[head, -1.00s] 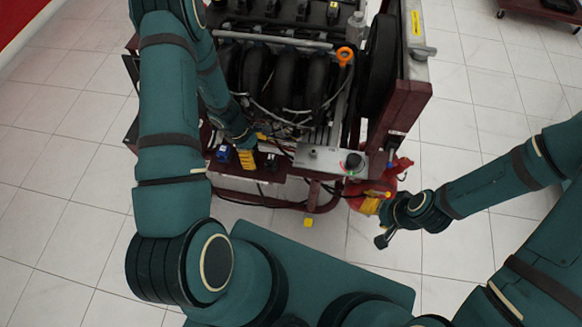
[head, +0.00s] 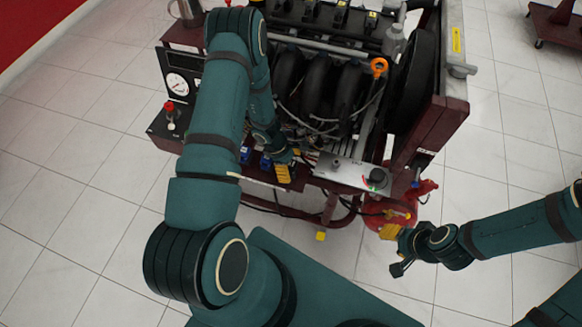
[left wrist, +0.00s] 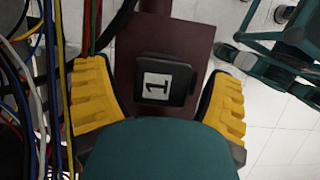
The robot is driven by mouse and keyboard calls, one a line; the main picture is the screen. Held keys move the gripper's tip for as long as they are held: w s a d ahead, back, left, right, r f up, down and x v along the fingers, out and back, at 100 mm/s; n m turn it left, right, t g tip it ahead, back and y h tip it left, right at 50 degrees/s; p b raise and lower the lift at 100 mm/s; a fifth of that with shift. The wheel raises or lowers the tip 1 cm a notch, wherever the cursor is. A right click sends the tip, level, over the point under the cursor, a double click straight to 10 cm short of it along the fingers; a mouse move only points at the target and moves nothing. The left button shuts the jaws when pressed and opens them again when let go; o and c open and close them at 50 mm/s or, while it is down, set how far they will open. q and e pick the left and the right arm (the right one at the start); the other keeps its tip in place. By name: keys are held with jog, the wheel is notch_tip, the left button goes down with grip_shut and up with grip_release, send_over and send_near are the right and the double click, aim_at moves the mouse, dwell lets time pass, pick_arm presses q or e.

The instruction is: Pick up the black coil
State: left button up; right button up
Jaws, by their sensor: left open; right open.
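In the left wrist view a black block with a white label reading "1", which I take for the black coil (left wrist: 165,80), sits on a maroon ledge (left wrist: 128,45). My left gripper (left wrist: 158,72) is open, with its yellow fingers on either side of the coil and a visible gap at each side. In the head view the left gripper (head: 288,165) is low at the engine stand's front ledge, and I cannot make out the coil clearly there. My right gripper (head: 395,250) is open and apart from the coil, near a red object at the lower right.
The engine (head: 320,85) stands behind the ledge in a maroon frame. Coloured wires (left wrist: 45,90) run close to the left finger. Two blue blocks (head: 265,162) (head: 245,154) are left of the gripper. A metal panel with a black knob (head: 377,178) is to the right.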

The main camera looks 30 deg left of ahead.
pick_arm(q)
jog(key=shift+r, duration=0.1)
jog(key=c, duration=1.2)
jog(key=shift+o, duration=0.2)
jog(key=shift+w, duration=0.1)
